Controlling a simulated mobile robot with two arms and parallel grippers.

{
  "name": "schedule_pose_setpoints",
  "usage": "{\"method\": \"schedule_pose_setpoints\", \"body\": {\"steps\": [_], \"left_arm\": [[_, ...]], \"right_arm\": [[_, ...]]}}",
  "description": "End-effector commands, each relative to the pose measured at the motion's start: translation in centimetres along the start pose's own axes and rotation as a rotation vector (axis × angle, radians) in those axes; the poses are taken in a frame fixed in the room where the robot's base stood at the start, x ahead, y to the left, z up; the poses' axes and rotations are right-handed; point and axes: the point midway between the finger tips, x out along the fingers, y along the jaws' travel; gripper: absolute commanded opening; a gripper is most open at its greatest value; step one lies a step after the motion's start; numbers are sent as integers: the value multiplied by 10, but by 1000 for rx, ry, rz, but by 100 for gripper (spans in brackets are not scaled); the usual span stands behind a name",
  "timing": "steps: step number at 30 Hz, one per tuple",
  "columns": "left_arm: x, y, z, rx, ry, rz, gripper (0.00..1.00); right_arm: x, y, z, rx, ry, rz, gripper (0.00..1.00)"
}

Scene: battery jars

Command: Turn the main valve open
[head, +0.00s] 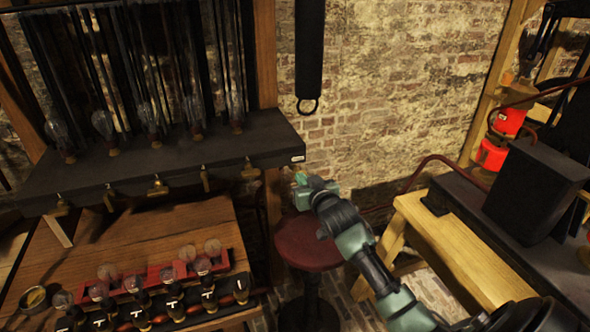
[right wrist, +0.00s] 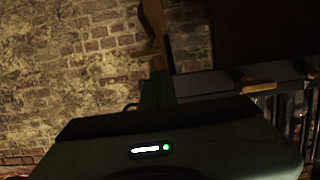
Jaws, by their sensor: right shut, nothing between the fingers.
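Several small brass valves line the front edge of a black shelf (head: 190,158) in the head view. I cannot tell which one is the main valve. My right gripper (head: 299,187) is shut and empty, to the right of the rightmost valve and apart from it, above a round red stool (head: 304,242). In the dark right wrist view, a brass-coloured piece (right wrist: 149,47) shows ahead of the gripper body; its identity is unclear. My left gripper is out of view.
Glass bulbs (head: 154,122) stand on the shelf. A pale wooden bench (head: 450,245) and a black box (head: 535,190) stand at right. A brick wall (head: 400,90) is behind.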

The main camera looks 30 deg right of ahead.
Motion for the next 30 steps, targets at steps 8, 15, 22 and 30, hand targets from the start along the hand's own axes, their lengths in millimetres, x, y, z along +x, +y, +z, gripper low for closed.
{"method": "schedule_pose_setpoints", "body": {"steps": [8, 15, 22, 30], "left_arm": [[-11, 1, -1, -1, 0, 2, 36], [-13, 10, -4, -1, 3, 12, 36], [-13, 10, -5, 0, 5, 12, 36], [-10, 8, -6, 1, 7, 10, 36]], "right_arm": [[43, 1, -1, 0, -1, 1, 0], [57, 0, 0, -1, 0, 0, 0], [59, 0, 1, -1, 0, 0, 0], [62, -1, 1, -26, 0, 7, 0]]}}
